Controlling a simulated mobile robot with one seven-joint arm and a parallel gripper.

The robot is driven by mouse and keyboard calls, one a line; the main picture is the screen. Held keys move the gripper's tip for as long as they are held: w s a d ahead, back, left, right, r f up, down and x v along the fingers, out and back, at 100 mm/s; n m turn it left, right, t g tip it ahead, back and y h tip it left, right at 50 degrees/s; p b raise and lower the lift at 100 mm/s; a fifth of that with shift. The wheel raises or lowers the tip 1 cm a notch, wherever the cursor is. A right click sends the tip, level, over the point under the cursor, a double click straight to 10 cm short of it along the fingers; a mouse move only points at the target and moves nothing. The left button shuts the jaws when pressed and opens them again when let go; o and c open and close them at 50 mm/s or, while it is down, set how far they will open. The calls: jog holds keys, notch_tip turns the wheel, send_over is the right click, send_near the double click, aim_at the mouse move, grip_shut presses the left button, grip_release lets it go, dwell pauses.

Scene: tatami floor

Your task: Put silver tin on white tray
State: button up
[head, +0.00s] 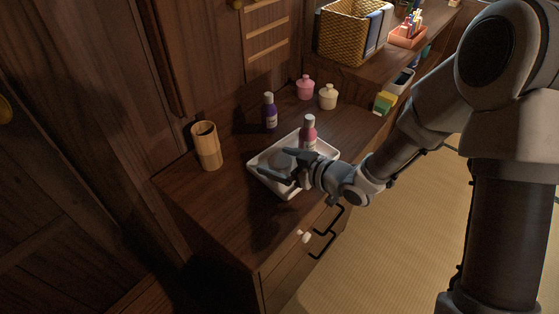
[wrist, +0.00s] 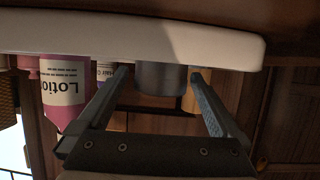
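The white tray (head: 291,194) lies on the wooden counter. It fills the top of the wrist view (wrist: 90,35), which looks upside down. The silver tin (head: 281,161) is in the tray area, partly hidden by my gripper (head: 280,167). In the wrist view, the silver tin (wrist: 161,77) sits between the two spread fingers of my gripper (wrist: 160,78), with a small gap visible on each side. The tray's rim hides its lower part. My fingers are open around it.
A purple bottle (head: 269,112), a pink jar (head: 305,88), a cream jar (head: 328,97) and a wooden cup (head: 206,146) stand on the counter. The front left counter is bare.

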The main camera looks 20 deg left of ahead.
jog(key=shift+d+r, duration=0.25)
jog(key=shift+r, duration=0.1)
jog(key=p+v, duration=0.3)
jog(key=v, duration=0.8)
jog(key=shift+s+d, duration=0.15)
jog(key=shift+d, duration=0.1)
